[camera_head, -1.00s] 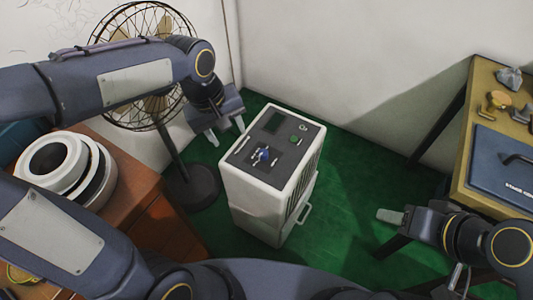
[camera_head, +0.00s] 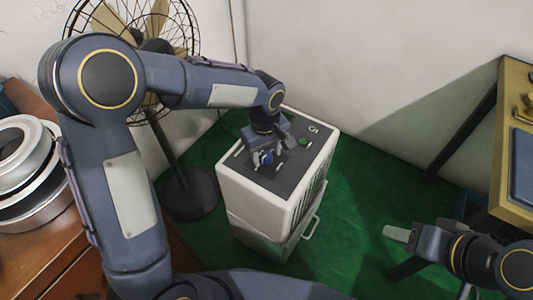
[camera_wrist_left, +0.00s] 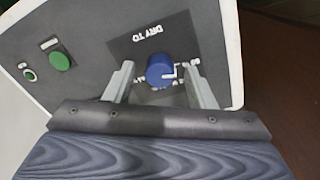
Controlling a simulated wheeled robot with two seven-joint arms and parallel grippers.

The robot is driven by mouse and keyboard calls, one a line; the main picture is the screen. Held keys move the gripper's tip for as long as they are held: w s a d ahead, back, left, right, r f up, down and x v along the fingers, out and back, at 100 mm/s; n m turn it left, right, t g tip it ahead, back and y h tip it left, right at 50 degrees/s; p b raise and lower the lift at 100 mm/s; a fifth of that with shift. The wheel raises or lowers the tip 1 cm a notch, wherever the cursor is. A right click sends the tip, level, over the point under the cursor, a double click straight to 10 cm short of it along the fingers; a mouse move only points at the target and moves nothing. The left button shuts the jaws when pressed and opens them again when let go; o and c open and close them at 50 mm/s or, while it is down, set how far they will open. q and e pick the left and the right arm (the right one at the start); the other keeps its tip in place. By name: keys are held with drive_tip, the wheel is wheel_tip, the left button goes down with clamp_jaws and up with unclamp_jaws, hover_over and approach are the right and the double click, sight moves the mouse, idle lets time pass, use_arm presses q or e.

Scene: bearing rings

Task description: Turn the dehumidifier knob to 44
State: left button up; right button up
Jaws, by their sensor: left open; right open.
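The white dehumidifier (camera_head: 265,212) stands on the green floor with a dark top panel. Its blue knob (camera_wrist_left: 161,70) sits on a "DRY TO" plate (camera_wrist_left: 140,42) in the left wrist view, with a white pointer mark toward the right of the picture. The knob also shows in the head view (camera_head: 266,158), partly covered by my gripper. My left gripper (camera_wrist_left: 160,82) is open over the panel, one finger on each side of the knob, with gaps visible. The dial numbers are too small to read. My right gripper (camera_head: 400,233) is at the lower right, away from the dehumidifier.
A green button (camera_wrist_left: 60,61) is on the panel beside the knob plate. A fan (camera_head: 185,190) stands behind left. A wooden cabinet (camera_head: 50,245) with white and metal rings (camera_head: 25,165) is at left. A yellow-topped table (camera_head: 508,180) is at right. Green floor is free between.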

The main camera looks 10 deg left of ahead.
use_arm(q)
drive_tip(key=c, duration=1)
